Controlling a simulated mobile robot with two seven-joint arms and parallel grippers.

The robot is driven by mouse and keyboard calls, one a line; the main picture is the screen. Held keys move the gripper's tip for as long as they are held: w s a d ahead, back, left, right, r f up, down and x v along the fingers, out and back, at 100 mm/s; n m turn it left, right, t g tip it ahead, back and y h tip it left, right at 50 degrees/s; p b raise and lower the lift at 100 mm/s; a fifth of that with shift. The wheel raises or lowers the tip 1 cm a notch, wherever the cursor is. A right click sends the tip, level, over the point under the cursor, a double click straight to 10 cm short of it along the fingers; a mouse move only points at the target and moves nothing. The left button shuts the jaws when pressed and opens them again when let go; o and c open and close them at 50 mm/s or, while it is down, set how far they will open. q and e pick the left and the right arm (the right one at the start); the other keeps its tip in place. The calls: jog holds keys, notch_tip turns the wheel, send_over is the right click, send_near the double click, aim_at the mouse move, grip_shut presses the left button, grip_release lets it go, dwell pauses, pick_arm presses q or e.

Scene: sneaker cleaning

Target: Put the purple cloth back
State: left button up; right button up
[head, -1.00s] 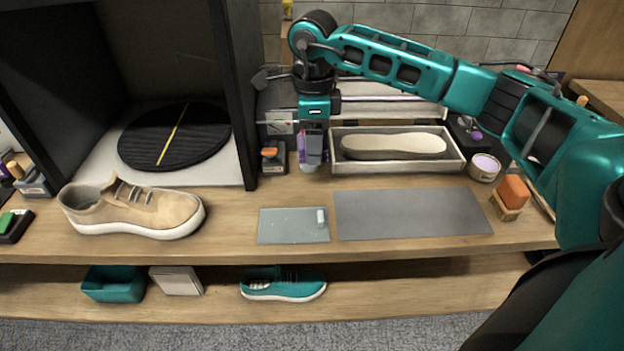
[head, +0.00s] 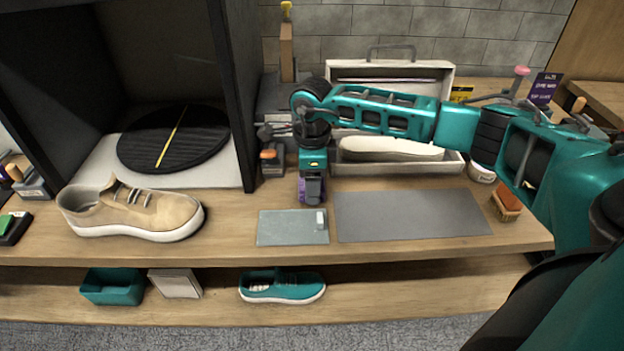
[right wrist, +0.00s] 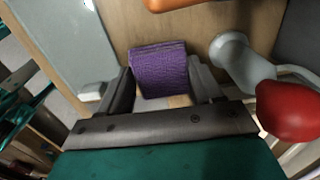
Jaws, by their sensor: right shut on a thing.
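The purple cloth (right wrist: 160,66) is a small, folded textured piece between the fingers of my right gripper (right wrist: 162,88) in the right wrist view. My right gripper (head: 312,192) is shut on it. In the head view it is over the wooden bench, behind the glass plate and left of the grey mat. Only a small purple part of the cloth (head: 302,190) shows there beside the fingers. Whether the cloth touches the bench, I cannot tell. My left gripper is not in view.
A beige sneaker (head: 130,213) stands left, before a black turntable (head: 172,140). The glass plate (head: 285,232) and grey mat (head: 410,217) lie in front. A tray (head: 400,170) with a pale insole is behind my arm. An orange brush (head: 508,199) stands right.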

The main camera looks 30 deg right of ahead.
jog(key=shift+f, duration=0.25)
jog(key=o, duration=0.9)
jog(key=shift+r, duration=0.1)
jog(key=shift+r, duration=0.25)
notch_tip(320, 180, up, 12)
jog(key=shift+f, duration=0.1)
jog(key=shift+s, duration=0.15)
